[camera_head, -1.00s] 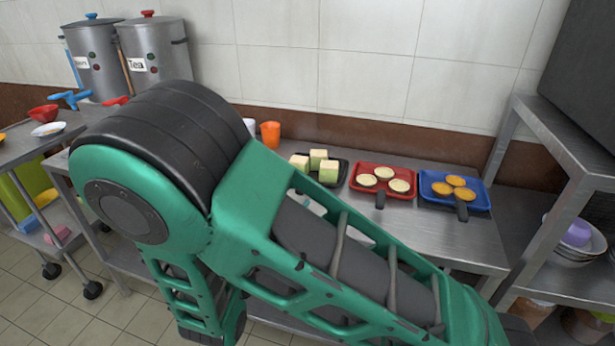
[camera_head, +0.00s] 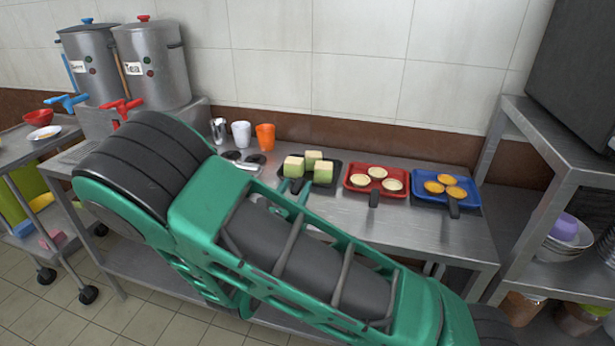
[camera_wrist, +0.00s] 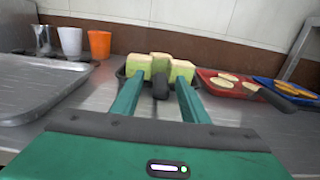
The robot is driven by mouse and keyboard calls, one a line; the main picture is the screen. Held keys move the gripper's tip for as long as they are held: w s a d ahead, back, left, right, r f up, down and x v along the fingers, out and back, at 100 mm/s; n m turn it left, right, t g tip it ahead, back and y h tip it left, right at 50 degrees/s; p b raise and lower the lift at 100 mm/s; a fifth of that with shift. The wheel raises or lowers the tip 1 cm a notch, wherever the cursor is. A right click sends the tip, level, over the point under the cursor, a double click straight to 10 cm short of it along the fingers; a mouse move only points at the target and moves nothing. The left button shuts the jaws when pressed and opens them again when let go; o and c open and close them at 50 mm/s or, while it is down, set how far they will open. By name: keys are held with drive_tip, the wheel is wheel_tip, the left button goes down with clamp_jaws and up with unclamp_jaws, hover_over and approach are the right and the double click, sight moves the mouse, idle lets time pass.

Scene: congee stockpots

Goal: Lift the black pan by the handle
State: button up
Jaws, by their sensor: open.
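The black pan (camera_head: 336,172) lies on the steel counter with several green-and-cream cubes (camera_head: 312,162) in it. In the wrist view the pan (camera_wrist: 121,71) shows only in part behind the cubes (camera_wrist: 158,66). Its dark handle (camera_wrist: 160,86) points toward my gripper. My gripper (camera_wrist: 157,98) is open, with one green finger on each side of the handle in the picture. Nothing is held. I cannot tell how far the fingertips are from the handle.
A red pan (camera_head: 358,190) and a blue pan (camera_head: 425,197) with round pieces sit right of the black pan. Cups (camera_head: 265,137) stand behind left. Two large pots (camera_head: 152,65) are at back left. A metal shelf (camera_head: 545,130) bounds the right. A steel tray (camera_wrist: 40,95) lies left.

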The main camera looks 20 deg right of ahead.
sight(300, 179)
drive_tip(key=x, duration=0.4)
clamp_jaws()
drive_tip(key=shift+r, duration=0.15)
